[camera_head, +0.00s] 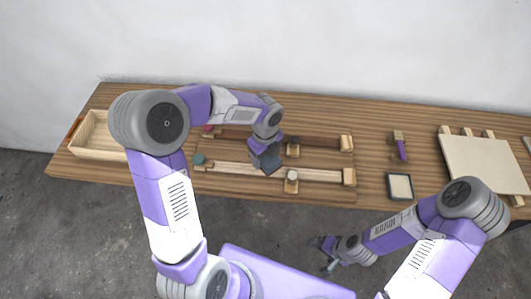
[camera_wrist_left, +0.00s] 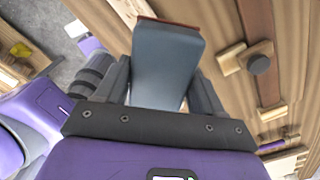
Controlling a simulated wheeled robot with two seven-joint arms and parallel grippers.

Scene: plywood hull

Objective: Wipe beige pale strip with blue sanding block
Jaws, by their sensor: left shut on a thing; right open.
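The beige pale strip (camera_head: 320,174) lies lengthwise near the table's front edge, with wooden blocks and a round-headed clamp on it. It also shows beyond the block in the left wrist view (camera_wrist_left: 128,8). My left gripper (camera_head: 266,155) is shut on the blue sanding block (camera_head: 270,164), at the middle of the strip. In the left wrist view the grey-blue block (camera_wrist_left: 165,62) sits between both fingers and has a thin reddish-brown far edge. I cannot tell whether its underside touches the strip. My right gripper (camera_head: 329,256) is open and empty, in front of the table.
A darker brown strip (camera_head: 323,141) runs behind the pale one, with its own clamp (camera_head: 293,149). A wooden tray (camera_head: 92,152) is at the left. A purple-handled brush (camera_head: 401,147), a dark-framed pad (camera_head: 400,186) and a pale board (camera_head: 485,163) lie at the right.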

